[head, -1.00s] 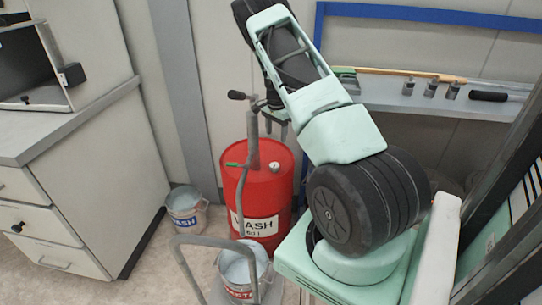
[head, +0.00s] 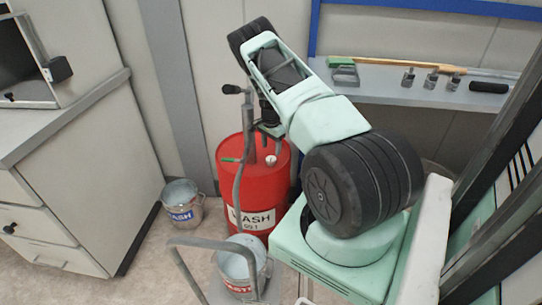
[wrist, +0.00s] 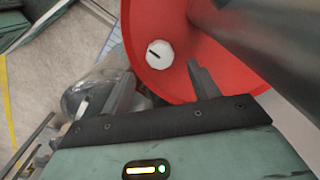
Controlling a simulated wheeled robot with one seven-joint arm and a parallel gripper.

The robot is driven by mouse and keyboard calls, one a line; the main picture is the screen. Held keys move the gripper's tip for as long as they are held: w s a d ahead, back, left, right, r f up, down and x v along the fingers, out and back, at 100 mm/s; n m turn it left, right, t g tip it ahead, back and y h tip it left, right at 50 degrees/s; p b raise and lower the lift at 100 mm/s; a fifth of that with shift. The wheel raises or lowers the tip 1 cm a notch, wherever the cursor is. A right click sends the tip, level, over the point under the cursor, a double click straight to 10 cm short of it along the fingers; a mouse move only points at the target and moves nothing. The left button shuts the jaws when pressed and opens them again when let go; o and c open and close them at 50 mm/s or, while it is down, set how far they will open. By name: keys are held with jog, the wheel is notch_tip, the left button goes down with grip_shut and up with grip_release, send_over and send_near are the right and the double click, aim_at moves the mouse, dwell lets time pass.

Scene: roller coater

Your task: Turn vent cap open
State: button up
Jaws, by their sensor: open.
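The vent cap is a small white knob on top of the red drum (head: 235,185). In the head view the cap (head: 271,160) sits right of the drum's pump pipe. In the wrist view the white cap (wrist: 160,54), with a dark slot across it, shows beyond my fingertips, between their lines. My gripper (wrist: 158,78) is open and empty, one finger to each side of the cap in that picture. I see no contact with the cap. In the head view my gripper (head: 269,129) hangs above the drum top, partly hidden by my arm.
The grey pump pipe (head: 248,135) rises close beside the cap, and a thick grey pipe (wrist: 270,40) crosses the wrist view at right. A wash bucket (head: 183,205) and another bucket (head: 240,265) stand nearby. A shelf (head: 390,92) with tools runs behind.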

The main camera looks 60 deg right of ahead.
aim_at(271, 158)
jog(key=shift+f, duration=2.8)
jog(key=c, duration=1)
